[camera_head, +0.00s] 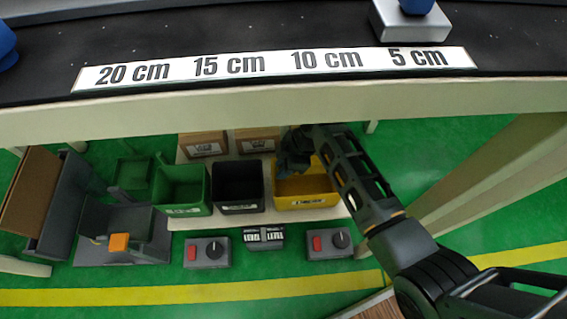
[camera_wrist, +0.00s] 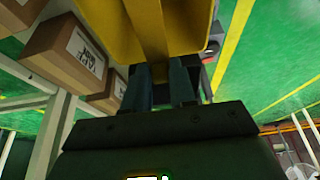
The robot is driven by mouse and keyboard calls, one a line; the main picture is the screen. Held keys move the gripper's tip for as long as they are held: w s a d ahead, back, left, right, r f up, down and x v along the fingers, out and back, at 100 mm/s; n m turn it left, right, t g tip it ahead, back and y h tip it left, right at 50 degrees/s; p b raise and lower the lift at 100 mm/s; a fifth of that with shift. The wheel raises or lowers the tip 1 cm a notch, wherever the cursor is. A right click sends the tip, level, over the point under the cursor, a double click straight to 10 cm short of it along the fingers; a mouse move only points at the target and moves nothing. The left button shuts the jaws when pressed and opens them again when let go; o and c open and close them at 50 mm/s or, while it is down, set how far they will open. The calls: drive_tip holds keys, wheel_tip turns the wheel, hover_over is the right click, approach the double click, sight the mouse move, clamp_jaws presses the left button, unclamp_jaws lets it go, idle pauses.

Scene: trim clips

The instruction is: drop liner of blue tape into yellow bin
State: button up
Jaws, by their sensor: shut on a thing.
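The yellow bin (camera_head: 306,200) stands on the low shelf, right of the black bin, with its open top facing up. It fills the top of the wrist view (camera_wrist: 100,22). My gripper (camera_head: 291,165) is over the back left part of the yellow bin. In the wrist view, my gripper (camera_wrist: 167,78) is shut on a narrow amber strip, which appears to be the liner (camera_wrist: 149,28). The strip extends from between the fingers against the yellow of the bin. The liner cannot be made out in the head view. No blue tape can be clearly identified.
A black bin (camera_head: 239,208) and a green bin (camera_head: 182,210) stand left of the yellow one. Cardboard boxes (camera_head: 203,144) sit behind. Control boxes with red buttons (camera_head: 327,245) stand in front. The table edge (camera_head: 250,107) with a centimetre scale (camera_head: 275,66) lies above.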

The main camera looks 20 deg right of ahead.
drive_tip(key=shift+f+b, duration=0.35)
drive_tip(key=shift+f, duration=0.45)
drive_tip(key=o, duration=1)
drive_tip(key=shift+p+v, duration=1.7)
drive_tip(key=shift+v, duration=2.25)
drive_tip(key=shift+f, duration=0.1)
